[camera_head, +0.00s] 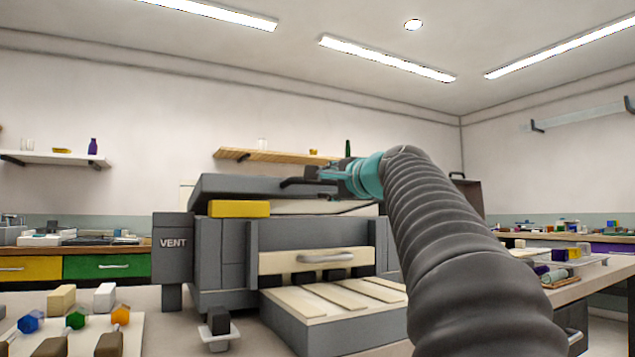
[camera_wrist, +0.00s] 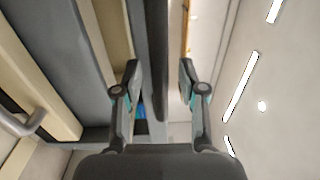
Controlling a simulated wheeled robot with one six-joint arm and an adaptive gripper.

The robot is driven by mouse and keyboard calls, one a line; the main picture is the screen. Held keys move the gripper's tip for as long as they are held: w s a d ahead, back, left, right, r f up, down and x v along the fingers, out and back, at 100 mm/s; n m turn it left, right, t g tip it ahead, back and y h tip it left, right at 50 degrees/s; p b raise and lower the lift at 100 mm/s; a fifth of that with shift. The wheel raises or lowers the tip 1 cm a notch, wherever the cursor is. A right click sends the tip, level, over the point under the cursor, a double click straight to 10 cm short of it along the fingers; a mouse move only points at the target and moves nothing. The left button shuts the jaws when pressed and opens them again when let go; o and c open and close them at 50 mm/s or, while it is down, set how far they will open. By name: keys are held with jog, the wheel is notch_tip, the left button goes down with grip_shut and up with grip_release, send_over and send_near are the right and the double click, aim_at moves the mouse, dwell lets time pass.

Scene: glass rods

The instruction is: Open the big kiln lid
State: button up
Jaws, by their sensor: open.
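The big kiln (camera_head: 285,240) is a grey box with a cream front panel and a metal bar handle (camera_head: 322,257). Its dark grey lid (camera_head: 245,186) lies above the body, with a gap showing beneath it and a yellow block (camera_head: 240,208) under its left part. My gripper (camera_head: 303,179) is at the lid's front edge, reaching in from the right. In the wrist view, my open gripper (camera_wrist: 159,72) has one finger on each side of a dark edge-on slab (camera_wrist: 156,45), apparently the lid or its handle. Contact cannot be told.
A grey VENT box (camera_head: 172,260) stands left of the kiln. A slatted cream-topped block (camera_head: 335,300) sits in front. Coloured glass pieces on a white board (camera_head: 90,325) lie at front left. A wooden shelf (camera_head: 270,156) hangs behind the kiln. Space above the lid looks clear.

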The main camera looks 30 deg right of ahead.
grip_shut()
jog(key=shift+r, duration=0.1)
